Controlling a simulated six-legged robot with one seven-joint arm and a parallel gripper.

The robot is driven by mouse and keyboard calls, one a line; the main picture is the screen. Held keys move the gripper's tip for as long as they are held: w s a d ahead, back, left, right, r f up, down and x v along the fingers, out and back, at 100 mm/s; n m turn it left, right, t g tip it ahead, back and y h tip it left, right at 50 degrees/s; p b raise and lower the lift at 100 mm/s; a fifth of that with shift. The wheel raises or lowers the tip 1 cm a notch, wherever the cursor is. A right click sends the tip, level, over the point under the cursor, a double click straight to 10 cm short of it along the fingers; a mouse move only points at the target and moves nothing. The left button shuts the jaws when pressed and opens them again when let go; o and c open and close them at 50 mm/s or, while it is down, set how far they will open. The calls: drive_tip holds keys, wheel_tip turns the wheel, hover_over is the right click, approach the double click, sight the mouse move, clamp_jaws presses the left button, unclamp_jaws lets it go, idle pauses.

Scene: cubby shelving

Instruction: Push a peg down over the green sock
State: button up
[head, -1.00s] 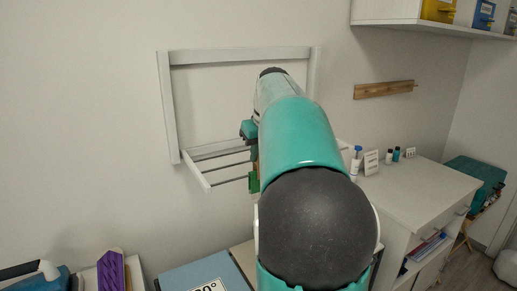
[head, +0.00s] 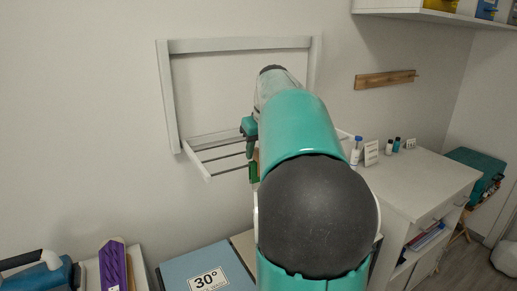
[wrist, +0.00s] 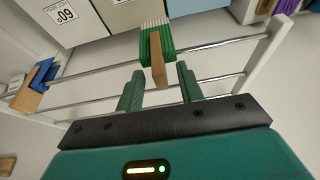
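The green sock (wrist: 158,42) hangs on the metal rods of the white drying rack (wrist: 268,45) in the wrist view, which appears upside down. A wooden peg (wrist: 158,70) overlaps the sock, with one end toward my gripper. My gripper (wrist: 159,78) is open, a finger on each side of the peg's near end, with visible gaps; I cannot tell the exact depth between them. In the head view my arm hides most of the rack's right side; a bit of the green sock (head: 253,173) shows below my gripper (head: 250,150).
A blue sock (wrist: 43,72) with another wooden peg (wrist: 27,97) is on the rods at the left of the wrist view. A blue box marked 30° (head: 198,265) stands below the rack. A white cabinet (head: 425,185) with small bottles stands right of the rack.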

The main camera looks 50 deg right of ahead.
drive_tip(key=shift+r, duration=0.1)
drive_tip(key=v, duration=1.3)
drive_tip(key=shift+s+r, duration=0.2)
drive_tip(key=shift+r, duration=0.1)
drive_tip(key=shift+a, duration=0.15)
drive_tip(key=a+f+n, duration=0.1)
drive_tip(key=a+f, duration=0.3)
drive_tip(key=a, duration=0.6)
drive_tip(key=a+f, duration=0.4)
drive_tip(key=a, duration=0.5)
drive_tip(key=s+a+f+n+t, duration=0.1)
drive_tip(key=s+a+f, duration=0.4)
drive_tip(key=a+f, duration=0.3)
drive_tip(key=s+a+f+n+y, duration=0.1)
drive_tip(key=s+a+f, duration=0.4)
drive_tip(key=a+f, duration=0.3)
drive_tip(key=shift+a+f+n+t, duration=0.3)
drive_tip(key=shift+a+f+t, duration=0.1)
drive_tip(key=shift+f, duration=0.1)
